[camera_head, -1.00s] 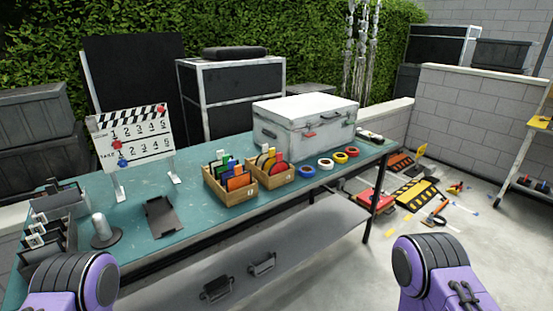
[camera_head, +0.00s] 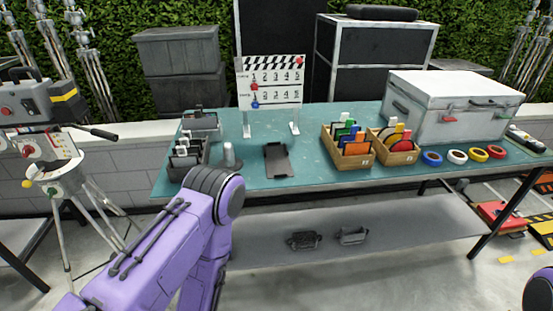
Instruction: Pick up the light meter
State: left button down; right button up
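I cannot tell for certain which thing is the light meter. A small dark and light device (camera_head: 525,139) lies at the far right end of the teal table (camera_head: 310,175), beyond the tape rolls. My purple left arm is in front of the table, and a bit of my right arm shows at the lower right edge. Neither gripper is in view.
A clapperboard (camera_head: 271,85), a dark rack (camera_head: 189,155), two wooden boxes of coloured cards (camera_head: 347,153) (camera_head: 397,150), several tape rolls (camera_head: 456,156) and a white case (camera_head: 450,105) are on the table. A camera on a tripod (camera_head: 75,185) stands left. The table's front middle is clear.

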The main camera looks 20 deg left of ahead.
aim_at(518, 136)
jog(key=z, duration=1.75)
jog(key=i, duration=4.8)
jog(key=u, duration=3.9)
